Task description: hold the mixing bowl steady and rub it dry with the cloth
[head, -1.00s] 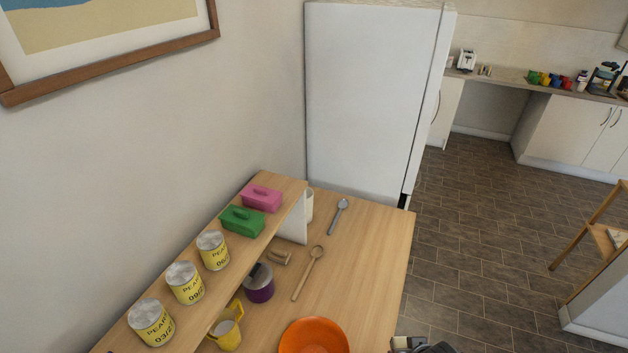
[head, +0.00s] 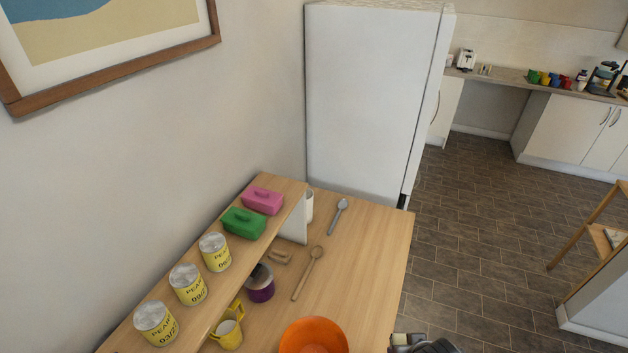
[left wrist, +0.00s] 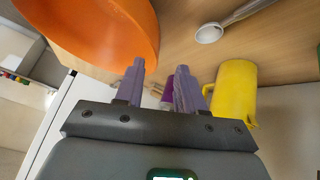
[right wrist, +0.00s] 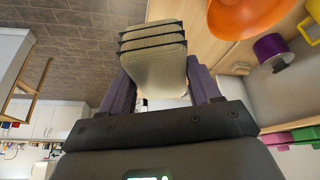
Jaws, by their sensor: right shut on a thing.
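The orange mixing bowl (head: 314,338) stands on the wooden counter at the bottom of the head view, cut off by the frame edge. It also shows at upper left in the left wrist view (left wrist: 95,30) and at top right in the right wrist view (right wrist: 245,14). My left gripper (left wrist: 161,75) is open and empty beside the bowl; the head view does not show it. My right gripper (right wrist: 158,90) is shut on the folded beige cloth (right wrist: 153,48), apart from the bowl. In the head view it is partly visible at the bottom edge, past the counter's right side.
A yellow mug (head: 228,334), a purple-and-grey container (head: 260,284), a wooden spoon (head: 308,274) and a grey spoon (head: 337,216) are on the counter (head: 365,260). A raised shelf (head: 196,322) at left bears cans and two butter dishes. A white fridge (head: 372,100) stands behind.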

